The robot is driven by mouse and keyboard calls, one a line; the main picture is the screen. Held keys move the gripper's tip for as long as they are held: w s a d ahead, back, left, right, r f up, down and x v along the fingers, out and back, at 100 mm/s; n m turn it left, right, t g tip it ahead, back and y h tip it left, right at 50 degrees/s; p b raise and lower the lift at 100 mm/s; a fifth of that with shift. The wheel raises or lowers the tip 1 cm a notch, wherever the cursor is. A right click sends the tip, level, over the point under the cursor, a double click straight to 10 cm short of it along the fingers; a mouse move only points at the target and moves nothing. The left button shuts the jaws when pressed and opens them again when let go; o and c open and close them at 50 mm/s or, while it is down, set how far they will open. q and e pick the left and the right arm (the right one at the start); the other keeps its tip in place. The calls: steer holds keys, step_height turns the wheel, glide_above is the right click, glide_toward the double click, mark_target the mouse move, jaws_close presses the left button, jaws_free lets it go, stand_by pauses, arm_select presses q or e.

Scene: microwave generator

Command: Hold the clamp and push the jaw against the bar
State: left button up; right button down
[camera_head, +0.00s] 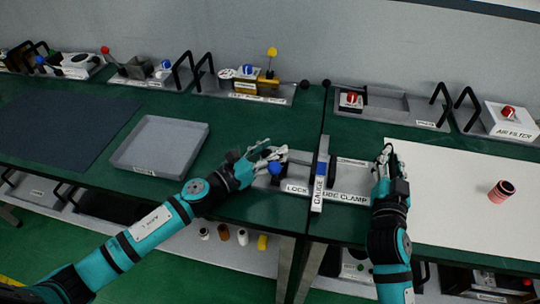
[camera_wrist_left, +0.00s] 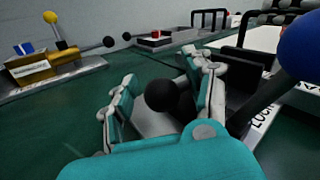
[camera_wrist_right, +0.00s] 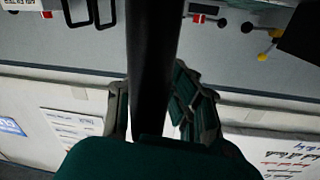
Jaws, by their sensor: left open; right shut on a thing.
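The clamp (camera_head: 349,197), a grey fixture with a label reading LOCK and partly hidden letters before CLAMP, sits at the table's front edge. A pale upright bar marked GAUGE (camera_head: 318,190) crosses it. My left gripper (camera_head: 264,156) is open at the clamp's left end, close to a blue knob (camera_head: 275,168). The left wrist view shows a black ball (camera_wrist_left: 162,95) between the open fingers, with the blue knob (camera_wrist_left: 303,45) to the right. My right gripper (camera_head: 386,160) is at the clamp's right end, shut on a black bar (camera_wrist_right: 155,60). Whether jaw and bar touch is unclear.
A grey tray (camera_head: 160,146) lies left of my left gripper. A red-black cylinder (camera_head: 501,191) stands on a white sheet (camera_head: 450,205) to the right. Fixtures with black handles line the back, including one labelled AIR FILTER (camera_head: 510,121).

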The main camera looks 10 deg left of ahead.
arm_select(q)
steer(key=shift+a+f, duration=0.1)
steer(key=shift+f, duration=0.15)
